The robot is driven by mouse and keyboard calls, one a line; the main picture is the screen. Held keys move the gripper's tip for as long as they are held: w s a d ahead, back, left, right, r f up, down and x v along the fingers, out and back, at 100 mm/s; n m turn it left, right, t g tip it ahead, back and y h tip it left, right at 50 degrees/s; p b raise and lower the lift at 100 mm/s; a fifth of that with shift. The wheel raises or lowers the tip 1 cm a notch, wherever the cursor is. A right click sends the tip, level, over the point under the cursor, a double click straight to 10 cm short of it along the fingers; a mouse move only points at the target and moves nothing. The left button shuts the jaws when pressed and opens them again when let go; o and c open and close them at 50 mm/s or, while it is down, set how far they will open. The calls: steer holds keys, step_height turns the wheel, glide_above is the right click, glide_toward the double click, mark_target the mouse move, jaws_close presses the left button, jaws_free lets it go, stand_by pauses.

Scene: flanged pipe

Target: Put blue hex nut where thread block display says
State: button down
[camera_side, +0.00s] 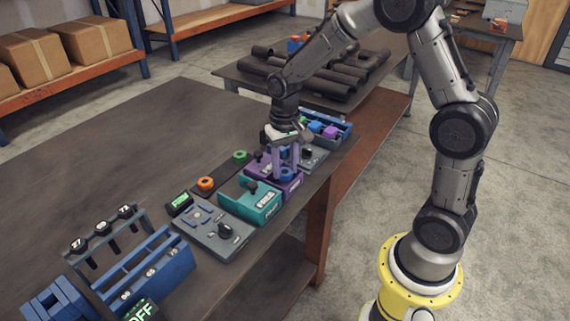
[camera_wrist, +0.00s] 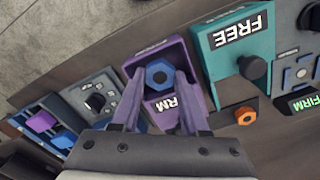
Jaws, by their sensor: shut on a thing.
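The blue hex nut (camera_wrist: 158,76) is at the purple block marked with a partly covered label ending in "RM" (camera_wrist: 168,103). In the side view the nut (camera_side: 286,173) shows low by the fingertips, over the purple block (camera_side: 272,186). My gripper (camera_wrist: 160,80) points down, its two fingers shut on the nut from either side. Whether the nut touches the block I cannot tell. The teal block (camera_wrist: 236,45) reads "FREE". A small black display (camera_wrist: 302,103) glows green and reads "FIRM"; it also shows in the side view (camera_side: 179,202).
An orange nut (camera_side: 205,183) and a green nut (camera_side: 240,156) lie behind the blocks. A grey block with a knob (camera_side: 215,232) stands left of the teal block, and a blue tray (camera_side: 342,136) right. The bench's rear left is clear.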

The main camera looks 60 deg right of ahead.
mark_target(285, 171)
steer(key=shift+f, duration=0.6)
stand_by(0.4)
steer(key=shift+c, duration=0.4)
jaws_free()
steer(key=shift+o, duration=0.2)
steer(key=shift+r, duration=3.5)
